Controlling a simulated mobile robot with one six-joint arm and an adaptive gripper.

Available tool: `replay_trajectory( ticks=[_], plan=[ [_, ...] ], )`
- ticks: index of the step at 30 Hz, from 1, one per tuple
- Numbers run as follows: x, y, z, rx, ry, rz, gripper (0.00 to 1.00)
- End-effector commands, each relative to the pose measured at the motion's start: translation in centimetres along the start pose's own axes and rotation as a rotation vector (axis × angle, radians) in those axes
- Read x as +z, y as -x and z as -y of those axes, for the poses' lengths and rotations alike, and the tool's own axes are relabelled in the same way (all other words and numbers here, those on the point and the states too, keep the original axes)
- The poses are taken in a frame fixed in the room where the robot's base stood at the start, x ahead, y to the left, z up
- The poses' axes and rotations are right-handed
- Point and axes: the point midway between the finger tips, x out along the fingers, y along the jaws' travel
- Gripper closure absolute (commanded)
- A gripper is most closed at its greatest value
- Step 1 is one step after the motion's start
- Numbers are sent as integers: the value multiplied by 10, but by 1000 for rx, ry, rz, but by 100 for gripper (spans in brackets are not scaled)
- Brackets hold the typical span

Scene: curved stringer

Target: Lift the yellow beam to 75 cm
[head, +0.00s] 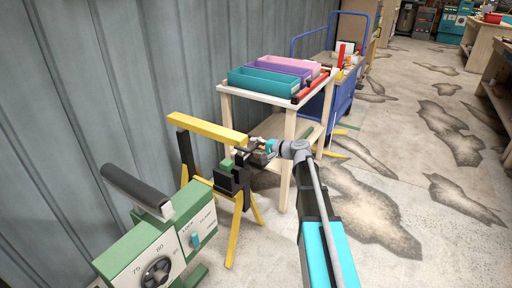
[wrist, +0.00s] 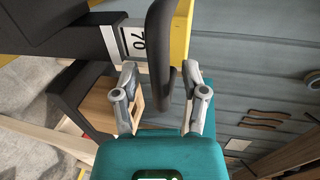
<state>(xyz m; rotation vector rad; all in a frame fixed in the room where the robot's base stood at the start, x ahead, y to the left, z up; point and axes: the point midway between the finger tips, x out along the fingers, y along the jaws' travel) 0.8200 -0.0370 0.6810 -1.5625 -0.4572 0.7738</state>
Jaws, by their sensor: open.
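The yellow beam (head: 207,131) lies level on black posts of a stand with yellow legs (head: 232,232). It also shows in the wrist view (wrist: 180,40). In the wrist view a white scale plate (wrist: 137,40) on the black post reads 70. A dark handle (wrist: 159,45) hangs beside the plate and reaches between my fingers. My gripper (wrist: 159,70) is open, one finger on each side of the handle. I cannot tell whether either finger touches it. In the head view my gripper (head: 256,147) is by the beam's right end.
A green unit (head: 135,250) with a dial, a lock label and a dark grip stands at front left. A wooden table (head: 227,97) with coloured bins is just behind my gripper. A grey wall runs along the left. The floor at right is open.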

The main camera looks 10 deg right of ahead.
Motion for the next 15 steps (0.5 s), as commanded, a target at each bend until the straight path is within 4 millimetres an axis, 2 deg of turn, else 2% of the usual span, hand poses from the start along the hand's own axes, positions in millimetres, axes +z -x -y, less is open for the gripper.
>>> replay_trajectory(
  ticks=[5, 6, 15],
  plan=[
    [0, 0, 0, 0, 0, 0, 43],
    [0, 0, 0, 0, 0, 0, 47],
    [0, 0, 0, 0, 0, 0, 100]
  ],
)
